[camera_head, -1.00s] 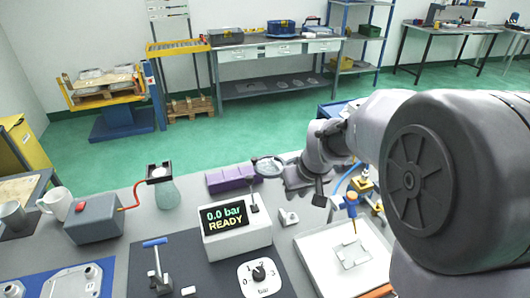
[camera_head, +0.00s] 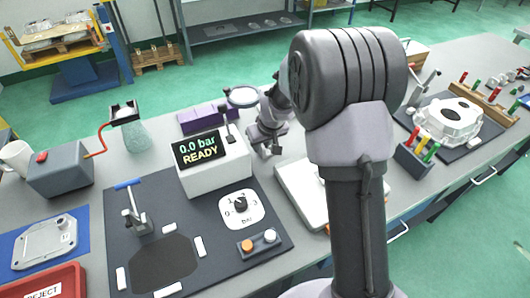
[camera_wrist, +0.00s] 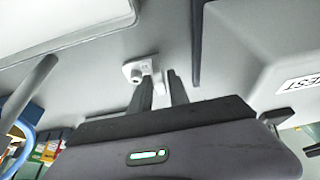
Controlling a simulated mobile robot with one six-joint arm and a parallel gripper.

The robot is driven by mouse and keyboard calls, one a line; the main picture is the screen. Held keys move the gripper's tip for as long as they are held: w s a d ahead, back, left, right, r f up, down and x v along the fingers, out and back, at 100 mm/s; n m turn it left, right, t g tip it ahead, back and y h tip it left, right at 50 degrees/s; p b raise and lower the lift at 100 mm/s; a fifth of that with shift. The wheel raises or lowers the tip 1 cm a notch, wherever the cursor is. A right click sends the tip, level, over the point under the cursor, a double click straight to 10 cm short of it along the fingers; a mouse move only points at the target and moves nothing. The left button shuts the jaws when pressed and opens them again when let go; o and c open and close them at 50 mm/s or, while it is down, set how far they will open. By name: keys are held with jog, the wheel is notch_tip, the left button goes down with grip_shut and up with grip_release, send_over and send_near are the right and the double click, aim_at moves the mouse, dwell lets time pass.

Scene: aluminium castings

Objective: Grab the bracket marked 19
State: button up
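A small pale bracket (camera_wrist: 138,69) lies on the grey table in the wrist view, just beyond my fingertips. It has a round hole or boss, and no number is readable on it. My gripper (camera_wrist: 160,76) points at it with two dark fingers and a narrow gap between them. In the head view, my gripper (camera_head: 268,150) is low over the table right of the display box and mostly hides the bracket. Whether a finger touches the bracket cannot be told.
The display box (camera_head: 212,163) reading 0.0 bar READY stands close left of my gripper. A purple block (camera_head: 206,117) and a round magnifier-like disc (camera_head: 243,97) are behind. A white tray (camera_head: 300,192) lies to the right. A flat casting (camera_head: 45,243) lies on a blue mat at far left.

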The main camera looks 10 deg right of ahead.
jog(key=shift+r, duration=0.2)
jog(key=shift+c, duration=0.9)
grip_shut()
